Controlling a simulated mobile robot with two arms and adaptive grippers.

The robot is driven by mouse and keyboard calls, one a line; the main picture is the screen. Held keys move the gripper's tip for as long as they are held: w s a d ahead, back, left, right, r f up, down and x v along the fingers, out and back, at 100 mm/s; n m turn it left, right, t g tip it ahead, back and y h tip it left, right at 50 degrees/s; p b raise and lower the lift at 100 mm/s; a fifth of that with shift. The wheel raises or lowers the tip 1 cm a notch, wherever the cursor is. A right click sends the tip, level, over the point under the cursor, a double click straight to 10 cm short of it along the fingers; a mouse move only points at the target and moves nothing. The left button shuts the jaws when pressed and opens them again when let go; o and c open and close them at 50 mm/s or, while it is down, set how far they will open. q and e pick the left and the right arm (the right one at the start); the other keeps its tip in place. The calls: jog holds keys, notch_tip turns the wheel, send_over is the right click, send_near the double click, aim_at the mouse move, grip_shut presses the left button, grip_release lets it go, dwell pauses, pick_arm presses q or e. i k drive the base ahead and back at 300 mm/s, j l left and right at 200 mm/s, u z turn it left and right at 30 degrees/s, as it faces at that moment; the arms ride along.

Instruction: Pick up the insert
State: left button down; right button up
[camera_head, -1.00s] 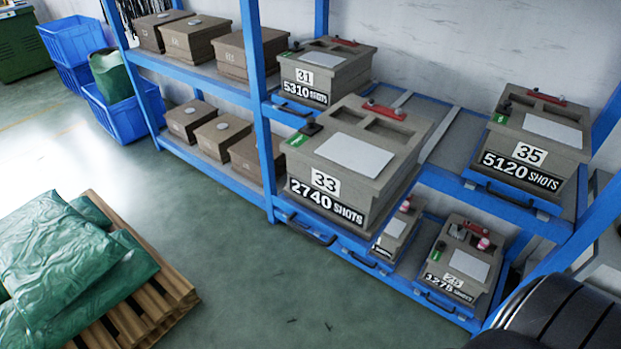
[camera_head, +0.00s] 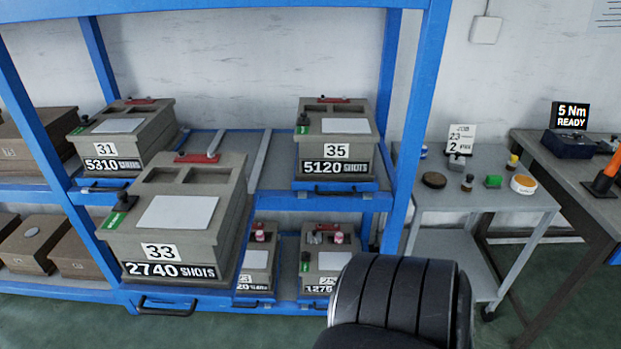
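I cannot tell which thing is the insert. Two smaller grey boxes, one on the left (camera_head: 258,262) and one on the right (camera_head: 328,262), sit on the lower shelf with small red-and-white pieces on top. Neither gripper is in view; a black ribbed part of my own arm covers the bottom middle.
A blue rack (camera_head: 402,160) holds large grey boxes numbered 31 (camera_head: 137,142), 33 (camera_head: 184,213) and 35 (camera_head: 336,135). Box 33 protrudes forward. A workbench (camera_head: 565,168) at the right carries a 5 Nm READY display (camera_head: 570,117). Green floor is open in front.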

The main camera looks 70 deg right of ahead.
aim_at(457, 162)
jog(key=z, duration=3.05)
jog(key=i+l, duration=0.15)
jog(key=i+u, duration=0.05)
